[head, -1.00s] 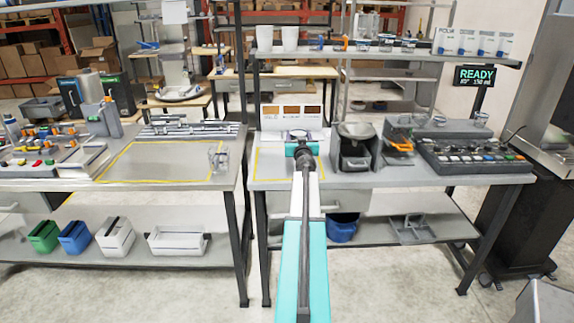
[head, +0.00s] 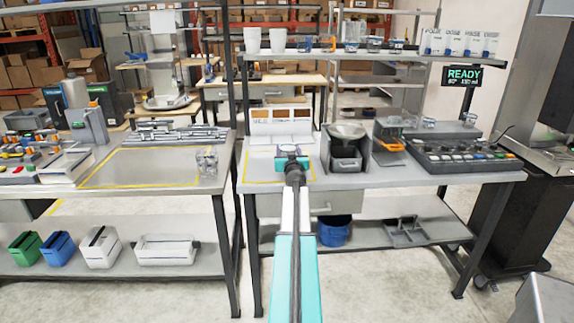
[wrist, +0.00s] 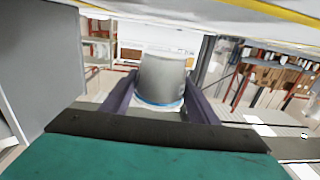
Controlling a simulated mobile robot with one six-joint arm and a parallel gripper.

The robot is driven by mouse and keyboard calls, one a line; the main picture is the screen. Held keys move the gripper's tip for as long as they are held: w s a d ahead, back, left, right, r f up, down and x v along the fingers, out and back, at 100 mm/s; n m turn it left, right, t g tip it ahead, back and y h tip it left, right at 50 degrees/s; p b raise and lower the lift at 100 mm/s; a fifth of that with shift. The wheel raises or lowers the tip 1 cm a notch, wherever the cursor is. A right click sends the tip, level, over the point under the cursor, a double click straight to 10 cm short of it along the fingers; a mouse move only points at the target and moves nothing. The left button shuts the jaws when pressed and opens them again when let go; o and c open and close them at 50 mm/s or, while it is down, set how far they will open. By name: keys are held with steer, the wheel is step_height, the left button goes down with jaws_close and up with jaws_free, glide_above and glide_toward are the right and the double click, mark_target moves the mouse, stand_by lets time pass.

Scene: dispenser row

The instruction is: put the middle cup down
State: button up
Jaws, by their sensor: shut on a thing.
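My gripper (head: 290,160) is over the right bench, in front of a colour chart in the head view. In the wrist view my gripper (wrist: 158,92) has its two dark fingers on either side of a greyish cup (wrist: 161,72) with a blue band, and is shut on it. The wrist picture seems turned over, with the bench surface (wrist: 225,12) along its top. In the head view the gripper mostly hides the cup. I cannot tell whether the cup touches the bench.
A yellow outline (head: 262,182) marks the bench around the gripper. A dark grey container (head: 346,150) stands close on the right, with a button panel (head: 465,155) beyond. A clear glass (head: 206,161) stands on the left bench. White cups (head: 252,41) stand on the shelf above.

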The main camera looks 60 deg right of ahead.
steer(key=shift+f, duration=0.15)
steer(key=shift+f+b, duration=1.55)
steer(key=shift+f, duration=0.3)
steer(key=shift+f, duration=0.15)
steer(key=o, duration=1.3)
steer(key=shift+r, duration=0.2)
steer(key=shift+p+v, duration=0.5)
steer(key=shift+v, duration=5.5)
